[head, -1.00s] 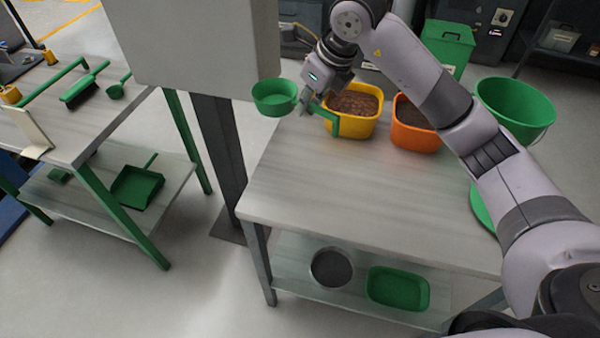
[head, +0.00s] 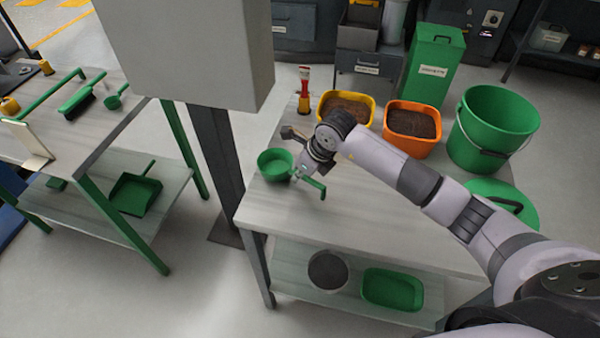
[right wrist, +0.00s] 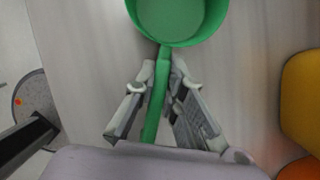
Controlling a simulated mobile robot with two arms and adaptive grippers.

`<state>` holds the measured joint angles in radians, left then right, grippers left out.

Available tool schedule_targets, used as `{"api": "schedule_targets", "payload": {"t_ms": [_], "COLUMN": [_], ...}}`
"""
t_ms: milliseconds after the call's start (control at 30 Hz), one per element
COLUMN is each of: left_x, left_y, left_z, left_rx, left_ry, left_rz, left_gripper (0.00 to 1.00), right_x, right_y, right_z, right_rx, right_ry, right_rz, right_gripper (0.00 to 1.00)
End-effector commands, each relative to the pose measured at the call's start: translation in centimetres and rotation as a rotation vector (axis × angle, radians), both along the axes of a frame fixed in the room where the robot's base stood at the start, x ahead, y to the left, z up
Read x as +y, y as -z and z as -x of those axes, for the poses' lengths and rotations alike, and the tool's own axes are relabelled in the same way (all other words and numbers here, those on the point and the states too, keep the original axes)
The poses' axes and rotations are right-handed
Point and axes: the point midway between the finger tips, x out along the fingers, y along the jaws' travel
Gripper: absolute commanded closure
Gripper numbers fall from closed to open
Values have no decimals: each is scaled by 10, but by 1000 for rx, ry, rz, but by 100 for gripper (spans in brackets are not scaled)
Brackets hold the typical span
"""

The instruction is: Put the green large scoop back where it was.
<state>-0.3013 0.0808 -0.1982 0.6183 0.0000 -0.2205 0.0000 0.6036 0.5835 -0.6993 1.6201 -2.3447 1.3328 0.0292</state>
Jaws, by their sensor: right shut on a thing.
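The green large scoop (head: 275,164) is at the left end of the middle table (head: 375,215), with its round bowl to the left and its handle to the right. My right gripper (head: 297,174) is shut on the handle. In the right wrist view, the handle runs between the fingers (right wrist: 164,75) and the bowl (right wrist: 180,22) extends beyond them. The bowl is close to the tabletop; I cannot tell whether it touches. My left gripper is not in view.
A yellow bin (head: 370,97), an orange bin (head: 435,142) and a green bucket (head: 490,125) stand along the table's back. A dark post (head: 215,160) with a grey box (head: 185,50) rises to the left. The table's front middle is clear.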

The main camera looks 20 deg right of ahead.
Motion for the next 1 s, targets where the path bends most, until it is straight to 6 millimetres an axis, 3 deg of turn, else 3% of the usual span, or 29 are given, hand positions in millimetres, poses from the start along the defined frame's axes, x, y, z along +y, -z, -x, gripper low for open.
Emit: {"api": "schedule_targets", "payload": {"t_ms": [267,300,600,1000], "left_x": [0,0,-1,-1], "left_y": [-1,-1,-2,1], "left_z": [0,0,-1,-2], "left_rx": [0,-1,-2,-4], "left_ry": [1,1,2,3], "left_rz": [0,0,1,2], "left_gripper": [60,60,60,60], "right_x": [0,0,0,-3], "right_y": [7,7,7,-3], "right_z": [0,0,0,2], "right_rx": [-3,-2,-2,-4], "right_ry": [-1,-1,-1,0], "right_rz": [0,1,1,0], "right_gripper": [100,88,69,69]}}
